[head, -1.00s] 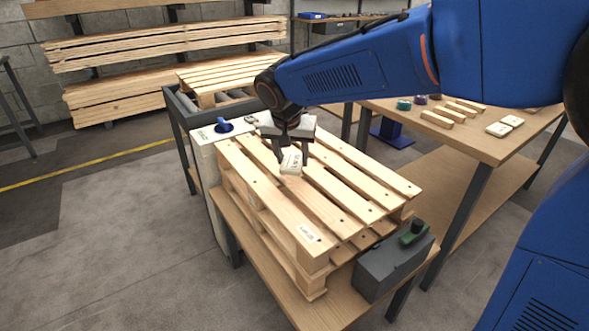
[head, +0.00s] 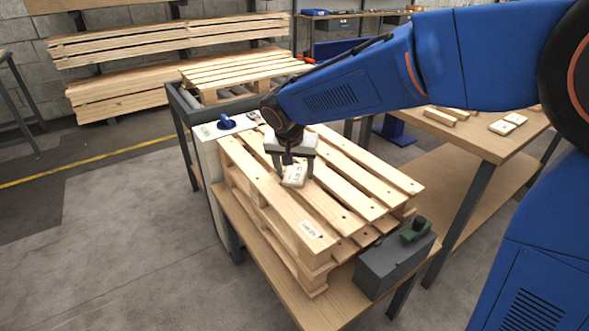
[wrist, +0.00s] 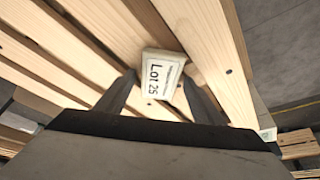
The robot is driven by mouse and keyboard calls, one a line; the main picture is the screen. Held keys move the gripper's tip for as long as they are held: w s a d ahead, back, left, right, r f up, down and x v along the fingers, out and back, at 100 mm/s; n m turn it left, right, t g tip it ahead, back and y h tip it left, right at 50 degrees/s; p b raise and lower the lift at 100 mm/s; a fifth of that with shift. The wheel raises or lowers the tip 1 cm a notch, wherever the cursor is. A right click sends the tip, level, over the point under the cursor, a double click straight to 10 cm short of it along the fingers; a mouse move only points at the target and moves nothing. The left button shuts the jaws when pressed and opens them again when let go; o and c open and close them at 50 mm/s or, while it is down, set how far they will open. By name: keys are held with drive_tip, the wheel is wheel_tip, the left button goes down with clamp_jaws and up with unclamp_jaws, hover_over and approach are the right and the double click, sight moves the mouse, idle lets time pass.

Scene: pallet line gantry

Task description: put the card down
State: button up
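The card (head: 295,173) is a small pale block printed "Lot 25" in the wrist view (wrist: 160,74). It appears to lie on the top slats of the wooden pallet (head: 262,187), but its underside is hidden. My gripper (head: 295,179) points down over it, one finger on each side. In the wrist view my gripper (wrist: 158,82) shows narrow gaps between its fingers and the card, so it looks open around it.
A white label (head: 311,230) is on the pallet's front corner. A grey box with a green-and-black top (head: 395,264) stands beside the pallet. A white panel with a blue knob (head: 227,122) is behind left. A wooden table (head: 484,142) stands to the right.

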drive_tip(key=shift+r, duration=0.1)
drive_tip(key=d+v, duration=0.1)
drive_tip(key=v, duration=1.1)
drive_tip(key=s+d+f+n, duration=0.1)
drive_tip(key=s+d, duration=0.4)
drive_tip(key=d, duration=0.5)
drive_tip(key=s+d, duration=0.6)
drive_tip(key=d, duration=0.4)
drive_tip(key=s+d+f, duration=0.4)
drive_tip(key=s, duration=0.3)
drive_tip(key=s+d+f+n, duration=0.1)
drive_tip(key=s+d+f, duration=0.3)
drive_tip(key=s, duration=0.3)
drive_tip(key=shift+d+f+y, duration=0.2)
drive_tip(key=shift+d+y, duration=0.2)
drive_tip(key=shift+d, duration=0.3)
drive_tip(key=shift+s, duration=0.1)
